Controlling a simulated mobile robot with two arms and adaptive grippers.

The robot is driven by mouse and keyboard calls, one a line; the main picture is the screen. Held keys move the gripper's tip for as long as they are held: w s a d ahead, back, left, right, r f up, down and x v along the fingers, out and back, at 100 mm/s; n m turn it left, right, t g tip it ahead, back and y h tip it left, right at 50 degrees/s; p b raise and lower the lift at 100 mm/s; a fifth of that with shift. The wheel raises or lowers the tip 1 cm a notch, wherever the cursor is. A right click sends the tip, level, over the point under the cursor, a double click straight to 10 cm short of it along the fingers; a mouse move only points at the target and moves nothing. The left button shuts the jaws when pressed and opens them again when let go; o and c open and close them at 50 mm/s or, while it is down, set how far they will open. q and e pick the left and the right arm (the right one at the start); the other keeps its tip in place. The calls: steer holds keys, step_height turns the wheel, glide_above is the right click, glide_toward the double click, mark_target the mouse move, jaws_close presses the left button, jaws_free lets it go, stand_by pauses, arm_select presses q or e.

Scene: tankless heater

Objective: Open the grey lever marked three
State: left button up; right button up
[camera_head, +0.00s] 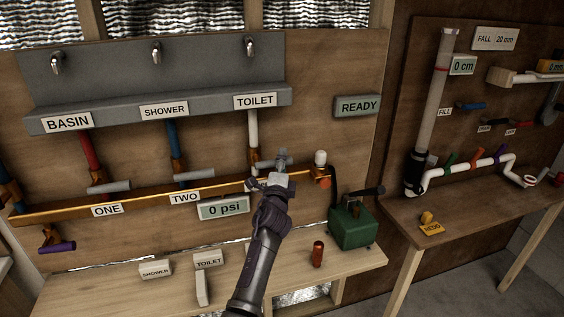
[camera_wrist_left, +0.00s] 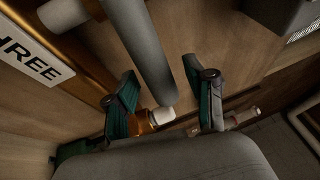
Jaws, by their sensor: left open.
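The grey lever marked three (camera_head: 282,158) is on the copper pipe below the white TOILET pipe. It is partly hidden behind my left gripper (camera_head: 268,180). In the left wrist view the grey lever (camera_wrist_left: 143,45) is a thick rod reaching down between the two green-padded fingers of my left gripper (camera_wrist_left: 160,72). The fingers are open, one on each side of the rod, with gaps visible. The label (camera_wrist_left: 32,52) ending in "REE" is at the left of that view; my arm hides it in the head view. My right gripper is not in view.
Grey levers one (camera_head: 108,187) and two (camera_head: 188,184) sit to the left along the copper manifold (camera_head: 140,197). A display (camera_head: 223,208) reads 0 psi, and a panel (camera_head: 357,106) reads READY. A green pump (camera_head: 354,228) and a copper piece (camera_head: 318,254) stand on the bench at right.

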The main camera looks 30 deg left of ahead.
arm_select(q)
steer(key=shift+w, duration=0.15)
steer(key=shift+c, duration=0.4)
jaws_close()
